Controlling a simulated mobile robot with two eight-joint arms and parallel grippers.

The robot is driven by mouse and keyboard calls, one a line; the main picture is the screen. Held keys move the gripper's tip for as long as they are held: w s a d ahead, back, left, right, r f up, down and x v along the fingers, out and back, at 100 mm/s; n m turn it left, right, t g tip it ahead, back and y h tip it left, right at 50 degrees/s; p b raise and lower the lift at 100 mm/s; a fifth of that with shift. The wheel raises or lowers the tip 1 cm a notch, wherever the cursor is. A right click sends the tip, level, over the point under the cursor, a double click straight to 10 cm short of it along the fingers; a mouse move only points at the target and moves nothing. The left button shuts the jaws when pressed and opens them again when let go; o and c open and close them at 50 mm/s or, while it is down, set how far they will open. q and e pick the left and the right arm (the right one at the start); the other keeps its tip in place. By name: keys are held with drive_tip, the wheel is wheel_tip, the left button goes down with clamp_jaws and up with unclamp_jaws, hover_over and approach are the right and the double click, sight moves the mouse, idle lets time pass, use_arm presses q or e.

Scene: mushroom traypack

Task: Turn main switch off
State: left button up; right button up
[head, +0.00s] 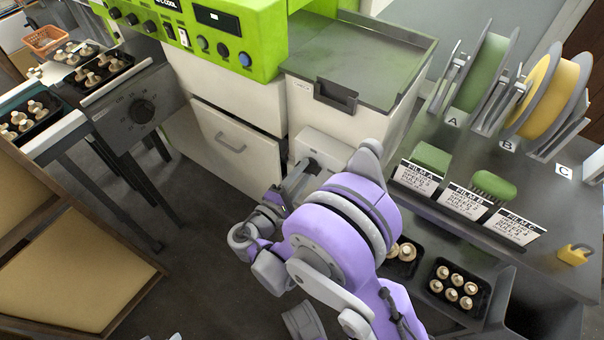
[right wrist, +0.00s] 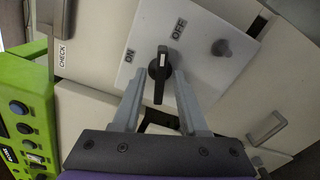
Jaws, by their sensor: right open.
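The main switch is a black rotary handle (right wrist: 160,70) on a white plate (right wrist: 205,50) with ON and OFF labels in the right wrist view. The handle stands about upright in that picture, its white mark between the two labels. My right gripper (right wrist: 158,78) is open, one finger on each side of the handle, with gaps visible; I cannot tell whether either touches. In the head view the switch box (head: 322,146) is on the cabinet front, and my right arm hides the handle and most of my right gripper. My left gripper is not in view.
A drawer handle (right wrist: 265,128) and the green control panel (head: 225,45) are close by. The bench with film rolls (head: 540,95) stands at right; floor (head: 190,270) is open at left.

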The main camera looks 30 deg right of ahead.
clamp_jaws()
drive_tip(key=m, duration=0.4)
unclamp_jaws()
drive_tip(key=v, duration=0.7)
idle(0.5)
idle(0.4)
